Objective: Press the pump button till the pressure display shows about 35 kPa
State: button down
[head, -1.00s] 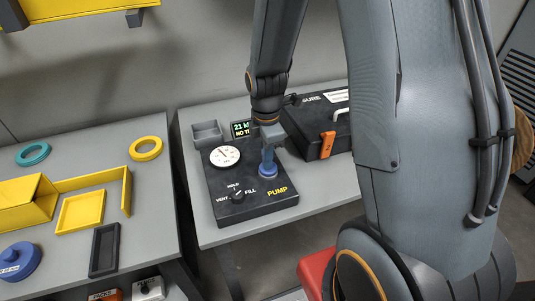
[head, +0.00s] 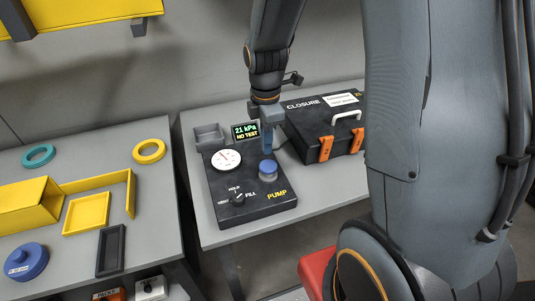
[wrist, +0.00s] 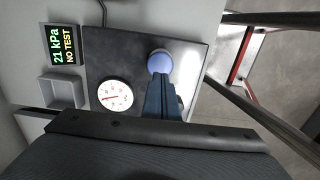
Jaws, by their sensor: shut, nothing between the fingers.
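The blue pump button (head: 268,171) stands on the black pump panel (head: 232,212) beside the word PUMP; it also shows in the wrist view (wrist: 160,62). The pressure display (head: 245,132) reads 21 kPa and NO TEST; the wrist view shows the same reading (wrist: 63,45). My gripper (head: 268,150) is shut and empty, pointing down just behind and above the button in the head view. In the wrist view its fingers (wrist: 160,92) end close to the button. Whether they touch it I cannot tell. A round white dial (head: 226,160) and a HOLD/VENT/FILL knob (head: 238,199) share the panel.
A black CLOSURE case (head: 325,125) with orange latches stands right of the panel, behind my gripper. A small grey tray (head: 208,135) sits at the panel's back left. The left table holds yellow trays (head: 86,213), rings and a blue round container (head: 26,262).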

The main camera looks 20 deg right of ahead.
notch_tip(320, 180, up, 6)
jog(key=b, duration=0.1)
send_over(267, 165)
jog(key=shift+s, duration=0.1)
dwell(1.5)
jog(key=shift+r+b, duration=1.3)
jog(key=shift+b, duration=0.85)
notch_tip(267, 165, down, 14)
jog(key=p, duration=0.2)
jog(key=shift+p, duration=0.3)
